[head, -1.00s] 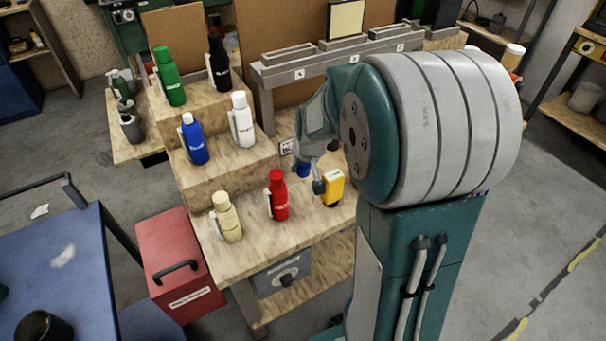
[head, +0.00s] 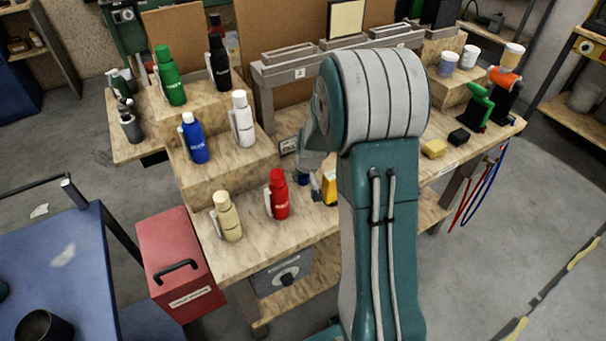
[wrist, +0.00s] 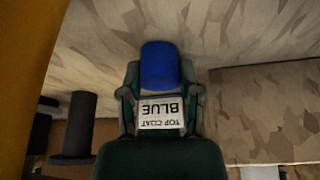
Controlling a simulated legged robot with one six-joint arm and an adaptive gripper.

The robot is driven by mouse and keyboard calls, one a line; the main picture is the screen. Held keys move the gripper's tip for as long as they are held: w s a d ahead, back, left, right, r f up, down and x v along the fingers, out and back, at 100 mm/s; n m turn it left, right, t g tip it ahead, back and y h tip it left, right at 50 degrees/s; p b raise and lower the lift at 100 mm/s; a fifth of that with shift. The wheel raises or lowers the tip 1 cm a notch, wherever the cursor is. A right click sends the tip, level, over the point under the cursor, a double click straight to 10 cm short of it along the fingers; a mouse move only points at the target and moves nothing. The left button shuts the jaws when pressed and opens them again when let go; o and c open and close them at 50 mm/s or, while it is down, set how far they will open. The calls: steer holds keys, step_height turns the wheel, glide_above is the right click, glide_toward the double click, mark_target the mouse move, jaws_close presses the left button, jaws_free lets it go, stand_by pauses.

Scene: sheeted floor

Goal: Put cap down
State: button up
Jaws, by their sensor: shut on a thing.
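A small blue cap (wrist: 160,66) sits between the two fingertips of my gripper (wrist: 161,88) in the wrist view. My gripper is shut on it. I cannot tell whether the cap touches the bench. My arm hides part of the bench and most of the gripper in the head view.
A yellow item (head: 329,188) stands close right of my gripper. The blue (head: 194,140), white (head: 242,120) and cream (head: 227,217) bottles stand on the stepped bench.

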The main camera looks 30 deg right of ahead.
steer(key=shift+f, duration=0.1)
steer(key=o, duration=0.8)
steer(key=d+v, duration=0.1)
steer(key=v, duration=1)
steer(key=s+a+r+n, duration=0.1)
steer(key=s+a+r, duration=0.8)
steer(key=a+r, duration=0.1)
steer(key=s+a+r, duration=0.1)
steer(key=s+a, duration=0.1)
steer(key=s, duration=0.4)
steer(key=s+a+r+t, duration=0.1)
steer(key=s+a, duration=0.2)
steer(key=s, duration=0.3)
steer(key=shift+s+r+n+y, duration=0.4)
